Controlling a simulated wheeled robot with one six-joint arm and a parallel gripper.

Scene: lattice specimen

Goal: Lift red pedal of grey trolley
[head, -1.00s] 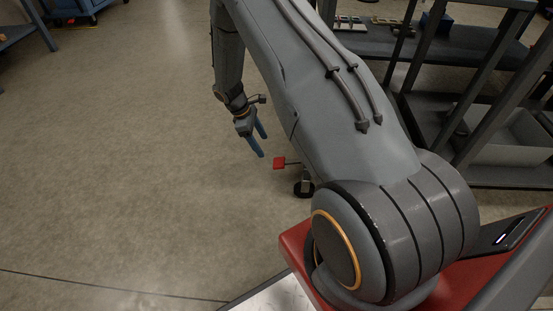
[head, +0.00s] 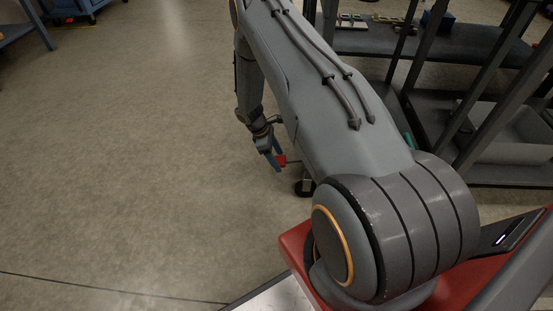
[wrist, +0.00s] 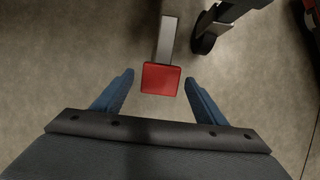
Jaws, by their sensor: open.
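The red pedal (wrist: 160,79) is a flat square pad at the end of a grey metal lever (wrist: 168,38). In the wrist view it lies between and slightly ahead of the blue fingertips of my gripper (wrist: 158,80), with a gap on each side. My gripper is open and empty. In the head view the red pedal (head: 281,160) shows just right of my gripper's blue fingers (head: 274,161), partly covered by them. The trolley's caster wheel (head: 304,188) stands on the floor right of the pedal. Most of the grey trolley is hidden behind my arm.
A dark caster wheel (wrist: 204,42) and its bracket stand close to the right of the lever. Dark grey shelving (head: 375,42) with small parts fills the upper right. The floor (head: 120,170) to the left is clear.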

